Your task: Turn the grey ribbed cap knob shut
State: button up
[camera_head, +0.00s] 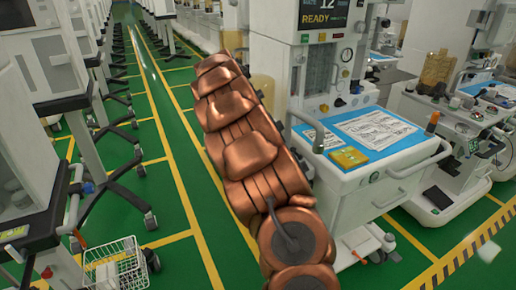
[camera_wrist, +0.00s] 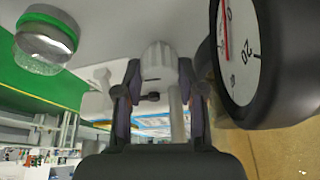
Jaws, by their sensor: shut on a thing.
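The grey ribbed cap knob (camera_wrist: 159,58) shows in the upper middle of the wrist view, pale and rounded with ridges down its side. My gripper (camera_wrist: 160,76) has one dark finger on each side of it and is shut on it. The fingertips overlap the knob's lower part, and a pale stem shows below it between the fingers. In the head view my copper-coloured arm reaches up toward the white anaesthesia cart (camera_head: 340,190); the gripper and the knob are hidden there.
A round dial gauge (camera_wrist: 240,55) stands close to the right of my gripper in the wrist view. A green-banded clear jar (camera_wrist: 47,38) is at upper left. In the head view, a wire basket (camera_head: 115,268) stands at lower left, with open green floor (camera_head: 165,262) beside it.

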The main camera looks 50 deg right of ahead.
jog(key=m, duration=0.1)
jog(key=m+b, duration=0.1)
jog(key=shift+w+f+m+g+y, duration=0.15)
jog(key=shift+w+m+g+y, duration=0.05)
jog(key=shift+m+g+y, duration=0.1)
jog(key=shift+s+m+g+y+b, duration=0.1)
jog(key=shift+m+g+y+b, duration=0.5)
jog(key=shift+m, duration=1.3)
jog(key=o, duration=1.1)
jog(key=shift+o, duration=0.2)
jog(key=shift+r, duration=0.25)
